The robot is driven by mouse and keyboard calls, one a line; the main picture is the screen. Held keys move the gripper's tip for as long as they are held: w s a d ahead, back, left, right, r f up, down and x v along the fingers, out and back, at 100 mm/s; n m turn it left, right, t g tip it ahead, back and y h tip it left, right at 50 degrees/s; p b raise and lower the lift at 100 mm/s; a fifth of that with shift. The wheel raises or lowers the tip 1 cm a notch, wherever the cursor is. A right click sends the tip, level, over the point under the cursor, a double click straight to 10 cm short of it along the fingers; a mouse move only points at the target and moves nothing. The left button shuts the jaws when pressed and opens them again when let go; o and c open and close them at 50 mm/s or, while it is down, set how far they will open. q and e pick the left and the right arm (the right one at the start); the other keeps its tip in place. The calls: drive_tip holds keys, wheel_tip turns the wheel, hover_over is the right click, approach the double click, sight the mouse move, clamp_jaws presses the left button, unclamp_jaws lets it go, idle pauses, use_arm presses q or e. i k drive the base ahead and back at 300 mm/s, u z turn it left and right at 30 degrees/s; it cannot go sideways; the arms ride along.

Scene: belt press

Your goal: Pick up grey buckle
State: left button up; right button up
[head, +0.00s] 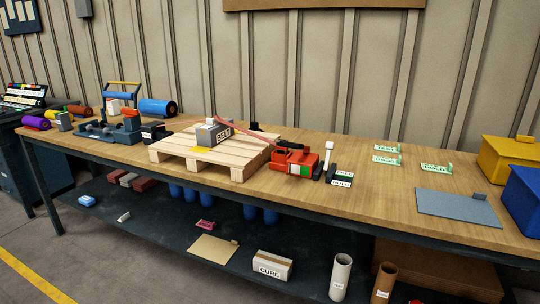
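No piece in the head view is clearly a grey buckle at this size. A small dark grey block (479,196) stands at the back edge of a flat grey mat (455,207) on the right of the bench; I cannot tell whether it is the buckle. A grey block marked BELT (211,134) sits on a wooden pallet (240,169), with a red strap running from it toward a red and black tool (293,161). Neither of my grippers is in view.
The long wooden bench (385,190) carries a blue device (122,130) at left and several green label cards (388,148) at right. Yellow (508,158) and blue (525,195) bins stand at the right end. Bare wood lies left of the mat. A lower shelf holds a CURE box (272,266).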

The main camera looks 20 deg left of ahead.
sight(285, 151)
drive_tip(key=u, duration=0.7)
drive_tip(key=i, duration=0.6)
drive_tip(key=u, duration=0.55)
